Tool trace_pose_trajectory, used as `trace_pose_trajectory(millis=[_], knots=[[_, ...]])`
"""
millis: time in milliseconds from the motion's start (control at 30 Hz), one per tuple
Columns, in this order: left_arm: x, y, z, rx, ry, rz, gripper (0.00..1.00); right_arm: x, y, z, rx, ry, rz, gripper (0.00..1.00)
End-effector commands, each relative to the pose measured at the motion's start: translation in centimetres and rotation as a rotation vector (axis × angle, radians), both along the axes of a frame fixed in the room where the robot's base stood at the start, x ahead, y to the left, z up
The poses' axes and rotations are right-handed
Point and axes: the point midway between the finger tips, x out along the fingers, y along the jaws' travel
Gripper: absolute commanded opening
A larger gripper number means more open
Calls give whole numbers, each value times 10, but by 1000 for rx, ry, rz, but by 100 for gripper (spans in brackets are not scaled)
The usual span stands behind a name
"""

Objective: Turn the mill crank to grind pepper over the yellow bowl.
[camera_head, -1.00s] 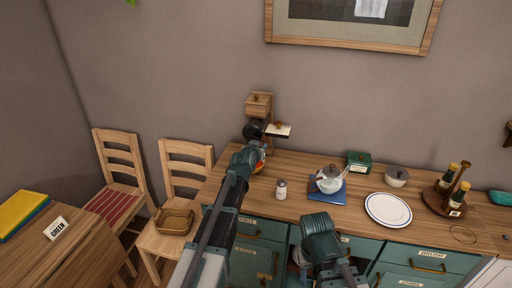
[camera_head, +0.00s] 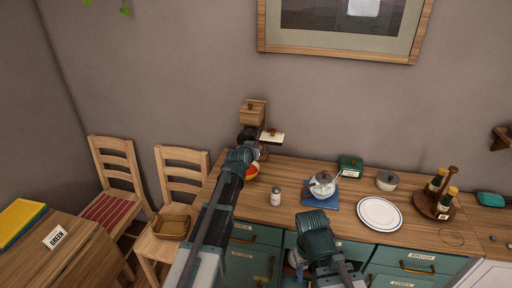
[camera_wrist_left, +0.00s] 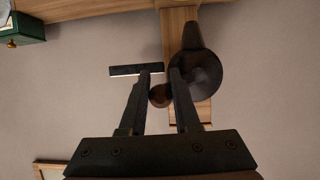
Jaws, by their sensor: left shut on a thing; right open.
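The pepper mill (camera_head: 253,113) is a wooden box on a post at the back left of the counter. In the left wrist view its wooden post (camera_wrist_left: 180,45) stands behind a dark round disc (camera_wrist_left: 200,75). A brown crank knob (camera_wrist_left: 160,96) sits between the fingers of my left gripper (camera_wrist_left: 160,76), which is shut on it. In the head view my left gripper (camera_head: 243,156) reaches the mill, and its fingers are hard to make out. My right gripper (camera_head: 315,232) is open and empty near the counter's front edge.
A shaker (camera_head: 275,197), a lidded sugar bowl (camera_head: 323,185) on a blue book, a plate (camera_head: 380,214), a green box (camera_head: 350,166) and a bottle rack (camera_head: 441,195) stand on the counter. A small pale-topped ledge (camera_head: 272,138) juts out beside the mill. Two chairs stand at left.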

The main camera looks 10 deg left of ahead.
Motion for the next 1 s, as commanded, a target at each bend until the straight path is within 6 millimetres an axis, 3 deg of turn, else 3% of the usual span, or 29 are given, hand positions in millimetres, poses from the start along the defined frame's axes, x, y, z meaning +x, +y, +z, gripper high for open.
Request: trace_pose_trajectory(millis=[33,100,367,733,1000], knots=[[15,16,33,19,-92,27,0,0,0,14,0,0,0,50],[15,18,38,20,-92,27,0,0,0,20,0,0,0,50],[15,20,40,20,-91,26,0,0,0,22,0,0,0,50],[16,36,70,19,-91,27,0,0,0,52,0,0,0,50],[16,35,68,13,-89,22,0,0,0,50,0,0,0,50]])
